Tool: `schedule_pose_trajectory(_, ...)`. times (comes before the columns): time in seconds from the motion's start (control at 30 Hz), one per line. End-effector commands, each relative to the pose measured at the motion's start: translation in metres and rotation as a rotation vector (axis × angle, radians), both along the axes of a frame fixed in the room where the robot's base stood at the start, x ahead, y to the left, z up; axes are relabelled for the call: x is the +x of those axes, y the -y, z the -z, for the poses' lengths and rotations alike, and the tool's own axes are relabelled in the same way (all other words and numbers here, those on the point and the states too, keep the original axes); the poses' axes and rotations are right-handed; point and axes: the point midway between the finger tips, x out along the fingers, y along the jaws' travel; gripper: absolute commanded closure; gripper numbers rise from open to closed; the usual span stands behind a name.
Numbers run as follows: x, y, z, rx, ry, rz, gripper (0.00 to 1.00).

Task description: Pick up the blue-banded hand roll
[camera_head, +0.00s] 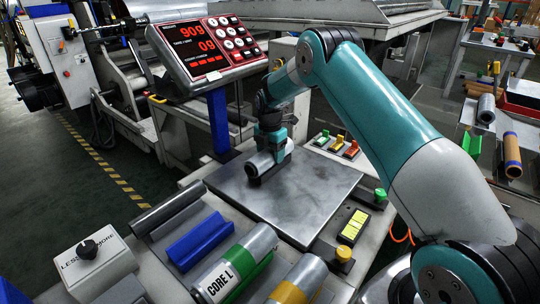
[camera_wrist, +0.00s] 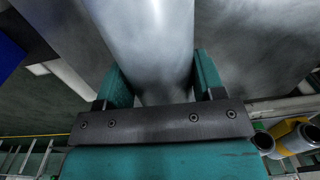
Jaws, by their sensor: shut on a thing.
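My gripper (camera_head: 270,142) is over the steel plate (camera_head: 310,190), shut on a silver hand roll (camera_head: 257,165). In the wrist view the roll (camera_wrist: 155,40) is large and lies between the teal fingers of my gripper (camera_wrist: 160,78). No blue band shows on the visible part of the roll, and the gripper hides some of it. I cannot tell whether the roll touches the plate or hangs just above it. The blue cradle (camera_head: 198,240) at the lower left is empty.
A green-banded roll (camera_head: 235,262) and a yellow-banded roll (camera_head: 298,280) lie at the front. A display panel (camera_head: 208,50) stands on a blue post (camera_head: 217,120) left of my gripper. Buttons (camera_head: 337,144) sit behind the plate. Much of the plate is clear.

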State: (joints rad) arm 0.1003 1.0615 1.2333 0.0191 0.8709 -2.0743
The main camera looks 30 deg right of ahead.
Motion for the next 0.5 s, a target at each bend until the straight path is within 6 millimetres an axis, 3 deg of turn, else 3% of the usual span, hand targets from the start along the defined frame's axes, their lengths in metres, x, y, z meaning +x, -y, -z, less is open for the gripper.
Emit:
schedule_pose_trajectory(0.17,0.001,0.000,-0.033,-0.001,0.007,0.000,0.70)
schedule_pose_trajectory(0.5,0.001,0.000,-0.132,0.000,0.007,-0.001,0.70)
